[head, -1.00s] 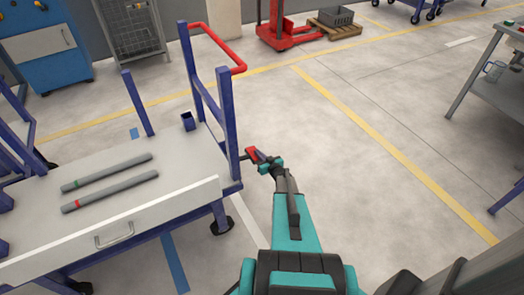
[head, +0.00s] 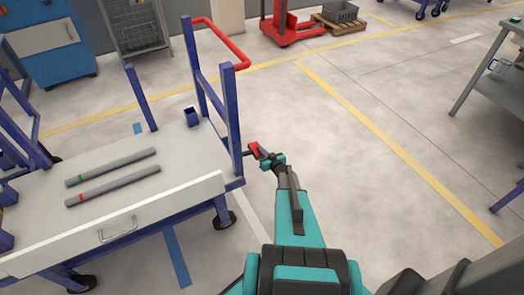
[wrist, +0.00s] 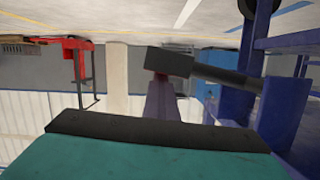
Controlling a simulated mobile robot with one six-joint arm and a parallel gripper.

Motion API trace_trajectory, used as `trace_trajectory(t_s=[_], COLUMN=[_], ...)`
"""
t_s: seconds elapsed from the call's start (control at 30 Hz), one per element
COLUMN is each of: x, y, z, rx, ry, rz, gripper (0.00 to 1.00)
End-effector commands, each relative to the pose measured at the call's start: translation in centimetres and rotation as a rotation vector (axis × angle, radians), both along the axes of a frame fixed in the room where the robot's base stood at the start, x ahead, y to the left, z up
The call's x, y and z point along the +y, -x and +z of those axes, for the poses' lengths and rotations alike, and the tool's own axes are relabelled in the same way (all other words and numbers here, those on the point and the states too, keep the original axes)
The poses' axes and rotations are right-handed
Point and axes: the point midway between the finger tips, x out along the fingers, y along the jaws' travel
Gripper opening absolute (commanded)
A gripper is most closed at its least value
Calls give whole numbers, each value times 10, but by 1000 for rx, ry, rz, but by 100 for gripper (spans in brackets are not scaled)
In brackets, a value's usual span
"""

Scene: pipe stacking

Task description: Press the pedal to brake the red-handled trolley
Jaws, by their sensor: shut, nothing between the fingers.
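The red-handled trolley (head: 205,198) stands at the left in the head view, with blue posts, a pale deck and a red handle (head: 238,54) at its far end. A small red pedal (head: 254,150) sticks out on a dark bar from its right side. In the wrist view, which is upside down, the pedal shows as a dark block (wrist: 168,62) on a bar. My gripper (head: 265,156) is shut and empty, its tip right at the pedal. I cannot tell whether they touch. The wrist view shows the gripper finger (wrist: 161,98) pointing at the block.
Two grey pipes (head: 118,165) lie on the trolley deck. A red pallet truck (head: 290,25) and a grey crate (head: 341,11) stand at the back. A workbench (head: 505,80) is at the right. The floor between is clear.

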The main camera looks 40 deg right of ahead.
Motion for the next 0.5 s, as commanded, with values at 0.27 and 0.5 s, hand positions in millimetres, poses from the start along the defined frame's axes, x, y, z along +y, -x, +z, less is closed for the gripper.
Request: trace_trajectory(t_s=[0.27,0.5], x=[-3,-1], y=[0,17], z=[29,43], rx=[-3,-7], ry=[1,0], rz=[3,1], gripper=[0,0])
